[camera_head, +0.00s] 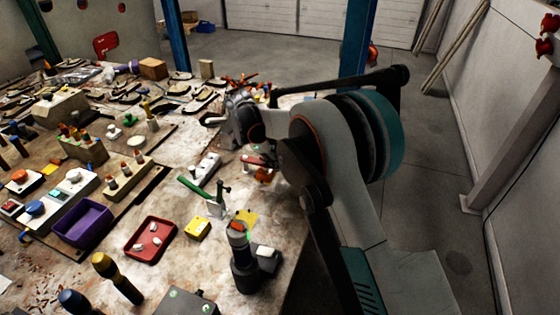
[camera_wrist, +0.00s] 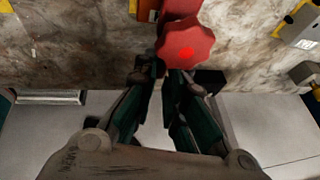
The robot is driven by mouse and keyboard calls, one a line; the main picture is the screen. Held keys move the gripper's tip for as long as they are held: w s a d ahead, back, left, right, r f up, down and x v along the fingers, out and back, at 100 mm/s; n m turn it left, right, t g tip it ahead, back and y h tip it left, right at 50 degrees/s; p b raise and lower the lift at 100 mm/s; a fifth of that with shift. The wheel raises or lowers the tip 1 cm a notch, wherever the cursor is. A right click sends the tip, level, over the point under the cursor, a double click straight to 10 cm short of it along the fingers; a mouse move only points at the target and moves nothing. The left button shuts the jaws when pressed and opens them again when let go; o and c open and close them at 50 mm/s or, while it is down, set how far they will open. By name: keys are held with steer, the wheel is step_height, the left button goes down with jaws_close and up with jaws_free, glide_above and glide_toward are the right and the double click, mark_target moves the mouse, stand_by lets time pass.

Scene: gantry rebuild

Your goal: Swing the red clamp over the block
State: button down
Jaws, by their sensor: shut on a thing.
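In the wrist view the red clamp (camera_wrist: 187,42) shows as a red scalloped head with a narrower red part running up to the top edge. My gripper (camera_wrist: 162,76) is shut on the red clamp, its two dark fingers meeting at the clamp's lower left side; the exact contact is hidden. In the head view a small red part of the clamp (camera_head: 250,160) shows beside my wrist, near the table's right edge.
The table (camera_head: 180,190) is crowded on the left. Near the clamp stand a green-handled toggle clamp (camera_head: 198,190), a yellow block (camera_head: 197,229) and a dark cylinder fixture (camera_head: 242,262). A red tray (camera_head: 151,240) and a purple bin (camera_head: 84,224) lie left. Open floor lies right.

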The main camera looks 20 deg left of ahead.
steer(key=shift+s+a, duration=0.1)
steer(key=c, duration=1.7)
jaws_free()
steer(key=shift+o, duration=0.2)
steer(key=v, duration=1.2)
